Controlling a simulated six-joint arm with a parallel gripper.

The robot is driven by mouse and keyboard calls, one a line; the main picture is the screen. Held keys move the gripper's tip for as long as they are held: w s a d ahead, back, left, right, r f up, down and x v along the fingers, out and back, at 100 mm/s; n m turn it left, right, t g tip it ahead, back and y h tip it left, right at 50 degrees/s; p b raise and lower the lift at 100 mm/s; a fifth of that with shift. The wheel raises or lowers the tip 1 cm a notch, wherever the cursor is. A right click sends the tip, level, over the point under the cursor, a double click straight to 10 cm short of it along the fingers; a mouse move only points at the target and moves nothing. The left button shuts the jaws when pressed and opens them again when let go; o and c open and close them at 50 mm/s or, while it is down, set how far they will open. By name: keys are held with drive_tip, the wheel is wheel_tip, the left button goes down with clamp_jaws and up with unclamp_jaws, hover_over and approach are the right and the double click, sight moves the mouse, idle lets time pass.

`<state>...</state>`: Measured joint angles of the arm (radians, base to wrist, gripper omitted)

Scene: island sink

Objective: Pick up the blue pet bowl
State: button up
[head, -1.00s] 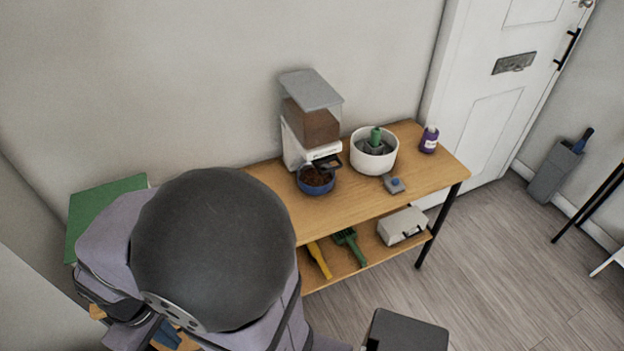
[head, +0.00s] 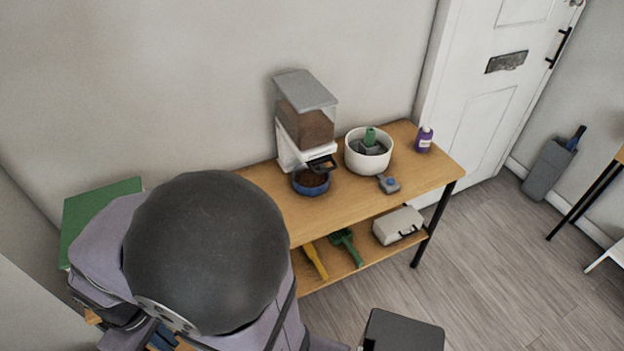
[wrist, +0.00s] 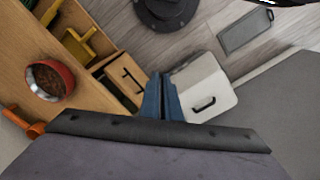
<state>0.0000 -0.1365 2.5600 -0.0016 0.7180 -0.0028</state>
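The blue pet bowl (head: 311,187) stands on the wooden bench top, full of brown kibble. It sits right below the spout of the food dispenser (head: 306,122). The bowl is not seen in the wrist view; a red bowl (wrist: 48,80) with brown bits shows there instead, at the left on a wooden surface. My gripper (wrist: 162,88) has blue fingers that are together with nothing between them. It points down over the floor area and is well apart from the blue bowl. In the head view my dark arm hides most of the gripper at the lower left.
A white pot (head: 368,150), a purple bottle (head: 424,140) and a small grey item with a blue button (head: 388,184) stand right of the bowl. The shelf below holds a yellow scoop (head: 315,260), a green scoop (head: 346,246) and a white case (head: 398,225).

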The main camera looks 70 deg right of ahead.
drive_tip(key=o, duration=0.4)
